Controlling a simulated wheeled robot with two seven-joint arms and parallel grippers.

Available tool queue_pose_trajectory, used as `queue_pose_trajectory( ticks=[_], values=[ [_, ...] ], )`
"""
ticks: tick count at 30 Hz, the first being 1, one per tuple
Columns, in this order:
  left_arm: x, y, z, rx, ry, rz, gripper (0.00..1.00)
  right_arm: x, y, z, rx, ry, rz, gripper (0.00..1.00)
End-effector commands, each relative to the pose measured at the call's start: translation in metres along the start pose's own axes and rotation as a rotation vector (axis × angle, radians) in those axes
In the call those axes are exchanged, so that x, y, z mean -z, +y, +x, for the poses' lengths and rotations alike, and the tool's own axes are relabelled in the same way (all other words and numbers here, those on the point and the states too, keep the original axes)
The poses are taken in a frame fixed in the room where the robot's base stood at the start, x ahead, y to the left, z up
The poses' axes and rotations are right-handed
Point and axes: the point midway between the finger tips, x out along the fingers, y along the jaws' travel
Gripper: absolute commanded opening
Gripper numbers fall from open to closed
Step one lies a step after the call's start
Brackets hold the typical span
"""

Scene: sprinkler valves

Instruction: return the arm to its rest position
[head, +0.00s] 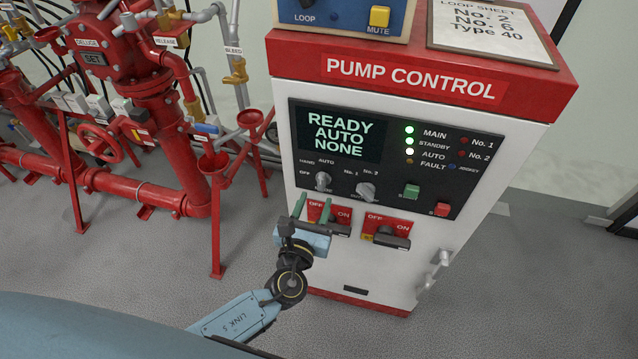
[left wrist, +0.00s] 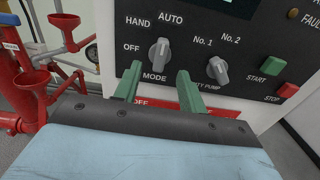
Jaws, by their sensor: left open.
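My left gripper (head: 313,208) is in front of the pump control cabinet (head: 462,140), near its lower left switch. Its two green fingers stand apart with nothing between them. In the left wrist view the open fingers (left wrist: 156,88) point at the panel below the mode knob (left wrist: 158,55) and the duty pump knob (left wrist: 218,70). I cannot tell whether a finger touches the panel. The blue gripper body hides part of the left OFF/ON switch (head: 338,222). My right gripper is not in view.
Red deluge pipework (head: 160,110) with a handwheel and funnels stands to the left of the cabinet. A second OFF/ON switch (head: 388,236) juts out at the right. A blue box (head: 345,15) and a loop sheet (head: 490,30) lie on top. Grey floor (head: 540,270) is clear at right.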

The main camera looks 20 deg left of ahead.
Motion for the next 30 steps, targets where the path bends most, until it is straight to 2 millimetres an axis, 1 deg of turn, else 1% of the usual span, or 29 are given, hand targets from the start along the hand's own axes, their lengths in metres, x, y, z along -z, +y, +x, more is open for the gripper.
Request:
queue_pose_trajectory(
  ticks=[3,6,20,22,23,26,29,30],
  values=[
    [-0.001,0.000,-0.009,-0.001,0.000,-0.001,0.41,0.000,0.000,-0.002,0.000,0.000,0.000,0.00],
    [0.000,0.000,-0.013,0.000,0.000,-0.001,0.41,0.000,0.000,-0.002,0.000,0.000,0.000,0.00],
    [0.000,0.000,-0.012,-0.001,0.001,-0.001,0.41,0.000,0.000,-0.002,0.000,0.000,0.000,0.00],
    [0.006,0.002,-0.013,-0.005,0.017,-0.017,0.41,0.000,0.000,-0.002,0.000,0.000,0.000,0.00],
    [0.012,0.004,-0.014,-0.009,0.034,-0.034,0.41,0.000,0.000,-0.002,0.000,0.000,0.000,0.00],
    [0.049,0.015,-0.021,-0.041,0.142,-0.150,0.41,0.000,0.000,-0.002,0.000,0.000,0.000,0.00],
    [0.108,0.033,-0.040,-0.125,0.312,-0.361,0.41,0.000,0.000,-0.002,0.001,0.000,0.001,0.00],
    [0.136,0.042,-0.052,-0.176,0.386,-0.466,0.41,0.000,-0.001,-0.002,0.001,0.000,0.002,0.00]
  ],
)
